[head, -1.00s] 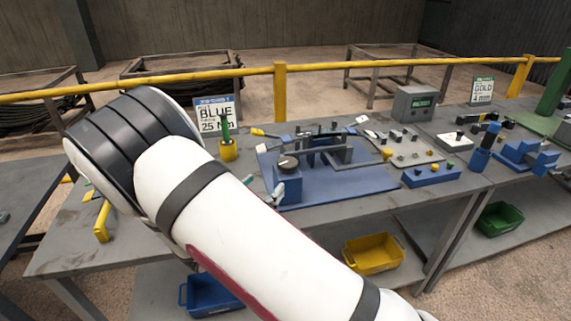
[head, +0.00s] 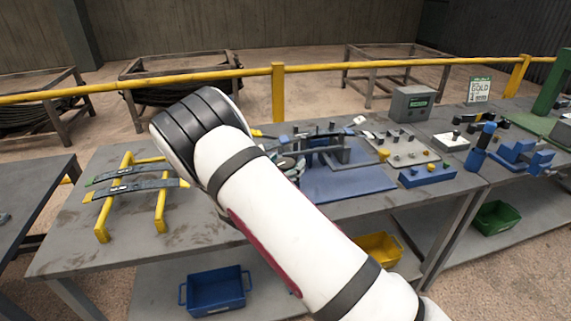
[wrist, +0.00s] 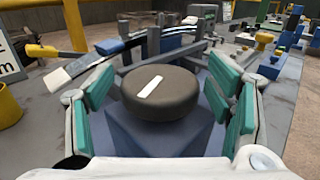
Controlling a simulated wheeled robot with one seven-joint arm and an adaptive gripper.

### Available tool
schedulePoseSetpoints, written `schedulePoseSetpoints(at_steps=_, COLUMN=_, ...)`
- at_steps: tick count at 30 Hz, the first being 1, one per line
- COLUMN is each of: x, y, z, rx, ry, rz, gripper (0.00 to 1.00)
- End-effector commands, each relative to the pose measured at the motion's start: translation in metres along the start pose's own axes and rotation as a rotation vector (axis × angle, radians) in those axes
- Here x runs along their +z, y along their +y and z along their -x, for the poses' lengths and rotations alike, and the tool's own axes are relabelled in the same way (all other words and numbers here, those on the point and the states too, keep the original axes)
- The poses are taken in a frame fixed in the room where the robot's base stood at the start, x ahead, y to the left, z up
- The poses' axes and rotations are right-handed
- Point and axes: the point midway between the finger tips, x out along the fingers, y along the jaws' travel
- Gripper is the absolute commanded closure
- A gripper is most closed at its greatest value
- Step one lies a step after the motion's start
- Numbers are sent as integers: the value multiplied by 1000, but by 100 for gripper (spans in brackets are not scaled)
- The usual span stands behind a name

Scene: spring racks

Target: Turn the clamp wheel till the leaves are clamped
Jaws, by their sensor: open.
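The clamp wheel (wrist: 160,95) is a dark round knob with a white mark, on a blue block (wrist: 150,138) in the wrist view. My gripper (wrist: 170,98) is open, with its green-padded fingers on either side of the wheel. I cannot tell whether the pads touch it. Long dark leaves (wrist: 165,50) lie in the blue fixture behind the wheel. In the head view my arm hides most of the wheel and the gripper; the blue fixture plate (head: 345,185) shows to the right.
A yellow stand (head: 128,190) with dark leaves across it is on the bench at left. A tray of small parts (head: 405,147), a blue block (head: 427,174) and a grey box (head: 411,104) are to the right. Blue (head: 213,290) and yellow bins sit on the lower shelf.

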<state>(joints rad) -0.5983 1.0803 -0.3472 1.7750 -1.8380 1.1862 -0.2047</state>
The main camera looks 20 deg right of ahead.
Motion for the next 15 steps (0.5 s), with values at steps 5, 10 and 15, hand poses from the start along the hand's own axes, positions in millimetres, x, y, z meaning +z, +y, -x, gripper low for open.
schedulePoseSetpoints(at_steps=5, x=0, y=0, z=0, rx=0, ry=0, rz=0, gripper=26)
schedulePoseSetpoints(at_steps=10, x=0, y=0, z=0, rx=0, ry=0, rz=0, gripper=62)
schedulePoseSetpoints(at_steps=15, x=0, y=0, z=0, rx=0, ry=0, rz=0, gripper=75)
